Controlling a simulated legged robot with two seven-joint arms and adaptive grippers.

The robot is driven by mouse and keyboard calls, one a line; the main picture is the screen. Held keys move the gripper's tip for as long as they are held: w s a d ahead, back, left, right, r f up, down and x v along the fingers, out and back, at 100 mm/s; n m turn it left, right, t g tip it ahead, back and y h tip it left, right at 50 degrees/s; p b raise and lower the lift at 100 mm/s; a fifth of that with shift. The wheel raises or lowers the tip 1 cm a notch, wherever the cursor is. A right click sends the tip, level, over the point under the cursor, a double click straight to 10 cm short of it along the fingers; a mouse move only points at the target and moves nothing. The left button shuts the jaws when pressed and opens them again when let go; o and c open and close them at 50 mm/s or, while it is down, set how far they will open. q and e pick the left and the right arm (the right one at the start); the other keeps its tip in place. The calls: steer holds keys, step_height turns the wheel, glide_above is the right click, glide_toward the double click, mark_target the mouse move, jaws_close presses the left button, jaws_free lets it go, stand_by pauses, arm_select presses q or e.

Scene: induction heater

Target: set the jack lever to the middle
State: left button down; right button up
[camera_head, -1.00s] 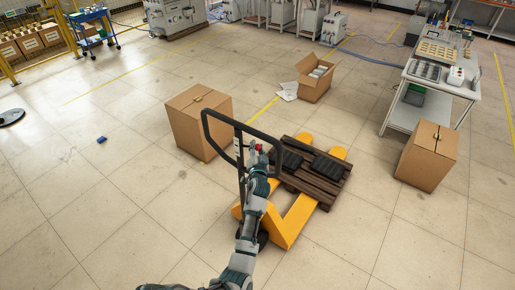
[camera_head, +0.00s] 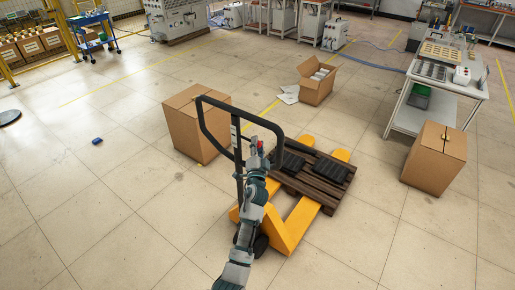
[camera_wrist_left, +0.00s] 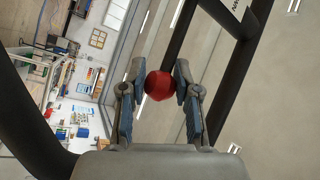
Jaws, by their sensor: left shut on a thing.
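The yellow pallet jack (camera_head: 283,233) stands in the middle of the head view with its black handle frame (camera_head: 201,122) upright. A dark wooden pallet (camera_head: 320,192) with black items lies over its forks. The jack lever's red knob (camera_wrist_left: 160,85) sits between the two fingers of my left gripper (camera_wrist_left: 159,84) in the left wrist view, with both fingers against its sides. In the head view my left gripper (camera_head: 257,150) is at the handle, and the red knob (camera_head: 260,144) barely shows there. My right gripper is not in view.
A closed cardboard box (camera_head: 187,130) stands just left of the handle. An open box (camera_head: 317,84) is behind the pallet. Another closed box (camera_head: 436,157) and a white worktable (camera_head: 420,121) stand at the right. The floor at the left is mostly clear.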

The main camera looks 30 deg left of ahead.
arm_select(q)
steer(key=shift+d+f, duration=0.1)
steer(key=shift+f, duration=0.05)
steer(key=c, duration=0.8)
jaws_free()
steer(key=shift+w+d, duration=0.1)
steer(key=v, duration=1.2)
steer(key=shift+f, duration=0.1)
